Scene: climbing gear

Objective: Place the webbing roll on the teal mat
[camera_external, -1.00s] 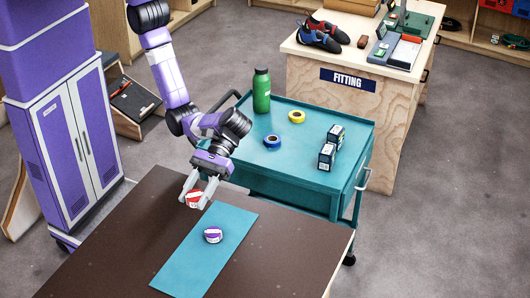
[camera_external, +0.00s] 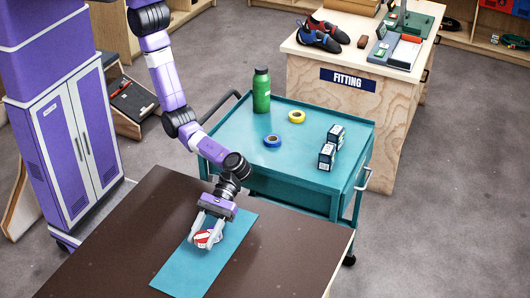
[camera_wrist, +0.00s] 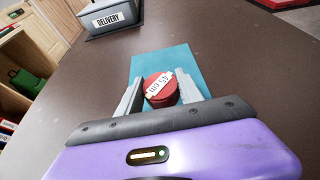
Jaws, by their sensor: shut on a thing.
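A red webbing roll (camera_external: 203,239) with a white printed label is between the two fingers of my gripper (camera_external: 206,236), which is shut on it. The roll also shows in the wrist view (camera_wrist: 161,90), with my gripper fingers (camera_wrist: 160,98) on either side of it. The teal mat (camera_external: 182,272) lies on the brown table and shows behind the roll in the wrist view (camera_wrist: 165,63). The roll is over the mat; whether it touches the mat I cannot tell. The purple roll seen earlier on the mat is mostly or wholly hidden by my gripper and the red roll.
A grey delivery bin (camera_wrist: 110,18) stands beyond the mat.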

